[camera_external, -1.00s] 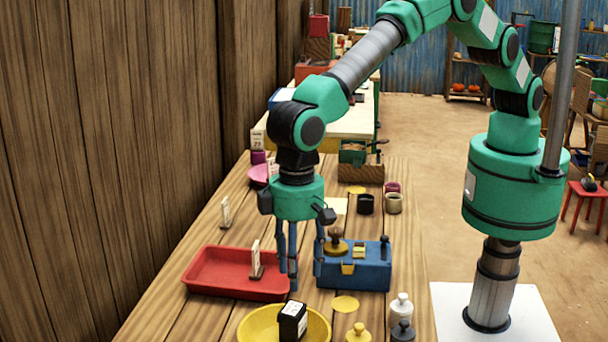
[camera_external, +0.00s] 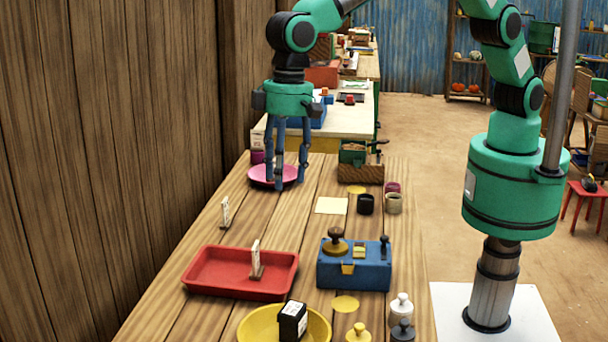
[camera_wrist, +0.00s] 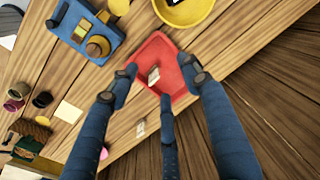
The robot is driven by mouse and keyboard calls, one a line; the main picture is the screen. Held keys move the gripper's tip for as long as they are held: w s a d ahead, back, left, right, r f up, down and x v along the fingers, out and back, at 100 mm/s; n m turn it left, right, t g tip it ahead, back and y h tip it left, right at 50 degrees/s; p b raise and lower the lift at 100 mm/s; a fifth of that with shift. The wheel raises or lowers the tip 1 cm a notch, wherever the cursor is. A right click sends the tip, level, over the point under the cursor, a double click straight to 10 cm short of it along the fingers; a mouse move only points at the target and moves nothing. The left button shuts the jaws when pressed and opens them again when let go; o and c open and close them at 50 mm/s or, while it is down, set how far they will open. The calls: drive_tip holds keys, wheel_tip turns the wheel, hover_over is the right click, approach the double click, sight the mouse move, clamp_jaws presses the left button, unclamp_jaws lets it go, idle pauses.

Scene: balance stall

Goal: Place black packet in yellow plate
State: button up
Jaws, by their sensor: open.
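The black packet (camera_external: 292,321), with a white label on top, stands in the yellow plate (camera_external: 252,328) at the near end of the table. It leans a little and looks to rest inside the rim. The plate also shows at the top of the wrist view (camera_wrist: 190,16), with part of the packet cut off by the edge. My gripper (camera_external: 289,186) is open and empty, with its blue fingers spread at the far part of the table, in front of or over the pink plate (camera_external: 262,177). It is well apart from the packet.
A red tray (camera_external: 225,287) holds a small upright card. A blue scale box (camera_external: 352,272) stands right of it. Small yellow (camera_external: 358,333), white (camera_external: 401,307) and grey weights stand at the near right. Dark and tan cups (camera_external: 394,204) stand farther back. A plank wall borders the left.

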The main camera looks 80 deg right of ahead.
drive_tip(key=d+r+t, duration=0.1)
drive_tip(key=d+r, duration=1.2)
drive_tip(key=d, duration=0.4)
drive_tip(key=s+d+r+t, duration=0.1)
drive_tip(key=s+d+r, duration=0.3)
drive_tip(key=d, duration=0.4)
drive_tip(key=s+d+r, duration=0.4)
drive_tip(key=s+d, duration=0.1)
drive_tip(key=d, duration=0.3)
drive_tip(key=s+d+r+t, duration=0.1)
drive_tip(key=s+d+r, duration=0.25)
drive_tip(key=d, duration=0.45)
drive_tip(key=s+d+f+t, duration=0.1)
drive_tip(key=s+d+f, duration=0.1)
drive_tip(key=s+d, duration=0.6)
drive_tip(key=s+d+f+t, duration=0.1)
drive_tip(key=s+d, duration=0.7)
drive_tip(key=s, duration=0.6)
drive_tip(key=shift+s+d+f+n+h, duration=0.3)
drive_tip(key=shift+s+d+f+h, duration=0.05)
drive_tip(key=shift+h, duration=0.05)
wheel_tip(320, 180, down, 3)
drive_tip(key=b, duration=0.3)
drive_tip(key=shift+r, duration=0.1)
